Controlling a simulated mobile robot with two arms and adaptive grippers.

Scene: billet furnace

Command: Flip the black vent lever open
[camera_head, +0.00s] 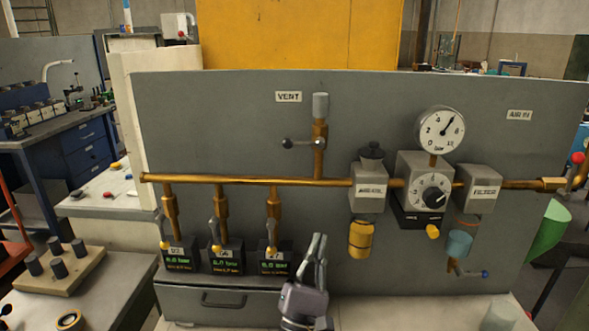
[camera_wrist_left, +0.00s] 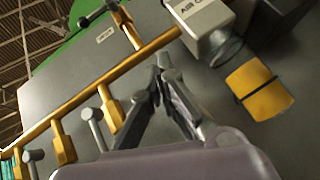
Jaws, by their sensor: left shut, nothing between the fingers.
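The black vent lever (camera_head: 301,143) lies crosswise on the vertical copper vent pipe (camera_head: 320,155), below the VENT label (camera_head: 288,97). Its dark ball end points left. The lever also shows at the top of the left wrist view (camera_wrist_left: 97,14). My left gripper (camera_head: 317,243) is shut and empty. It points up in front of the panel, below the copper manifold and well below the lever, not touching it. The left wrist view shows its closed fingertips (camera_wrist_left: 162,72). My right gripper is in neither view.
The regulator (camera_head: 425,185), round gauge (camera_head: 440,130), filter (camera_head: 477,188) and yellow-bowled lubricator (camera_head: 362,238) stand to the right. The panel left of the lever is clear.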

